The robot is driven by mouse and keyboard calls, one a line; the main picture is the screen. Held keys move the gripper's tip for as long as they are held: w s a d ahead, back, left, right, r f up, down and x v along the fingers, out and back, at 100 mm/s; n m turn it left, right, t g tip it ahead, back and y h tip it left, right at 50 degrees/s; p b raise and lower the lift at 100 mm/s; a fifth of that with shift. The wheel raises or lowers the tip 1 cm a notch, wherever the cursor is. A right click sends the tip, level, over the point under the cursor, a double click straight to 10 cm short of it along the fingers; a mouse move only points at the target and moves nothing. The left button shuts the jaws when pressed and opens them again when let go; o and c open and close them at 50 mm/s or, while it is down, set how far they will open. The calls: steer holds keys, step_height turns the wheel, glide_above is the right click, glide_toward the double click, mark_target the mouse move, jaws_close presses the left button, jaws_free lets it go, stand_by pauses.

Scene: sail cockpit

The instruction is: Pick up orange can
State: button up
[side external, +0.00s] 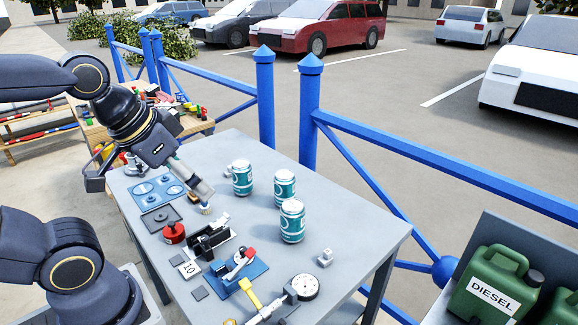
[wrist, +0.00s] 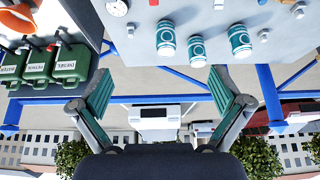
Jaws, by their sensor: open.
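Three teal-and-white cans stand upright on the grey table: one at the back (side external: 242,179), one at the middle right (side external: 284,189) and one nearer the front (side external: 292,224). They also show at the top of the wrist view: left can (wrist: 166,40), middle can (wrist: 197,52) and right can (wrist: 239,43). No orange can shows in either view. My gripper (side external: 206,207) is over the left part of the table, left of the cans and apart from them. In the wrist view my gripper (wrist: 163,92) has its two fingers spread wide with nothing between them.
The grey table (side external: 345,236) also holds a blue plate (side external: 157,192), a red knob (side external: 174,232), a blue-based fitting (side external: 240,275) and a round gauge (side external: 305,287). A blue railing (side external: 310,120) runs behind. Green diesel canisters (side external: 495,284) stand at right. The table's right side has free room.

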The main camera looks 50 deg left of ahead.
steer(key=shift+c, duration=0.3)
steer(key=w+a+r+t, duration=0.2)
steer(key=w+r, duration=0.4)
steer(key=w, duration=0.4)
steer(key=n+g+y, duration=0.2)
steer(key=n+g, duration=0.2)
steer(key=n, duration=0.1)
glide_above(237, 167)
steer(key=s+d, duration=0.2)
steer(key=s, duration=0.2)
step_height(237, 167, down, 16)
steer(key=x, duration=1)
steer(key=shift+w+a+f, duration=0.15)
steer(key=shift+w, duration=0.2)
steer(key=shift+w+x, duration=0.15)
steer(key=shift+x, duration=1.25)
steer(key=shift+w+x, duration=0.15)
steer(key=shift+x, duration=1.25)
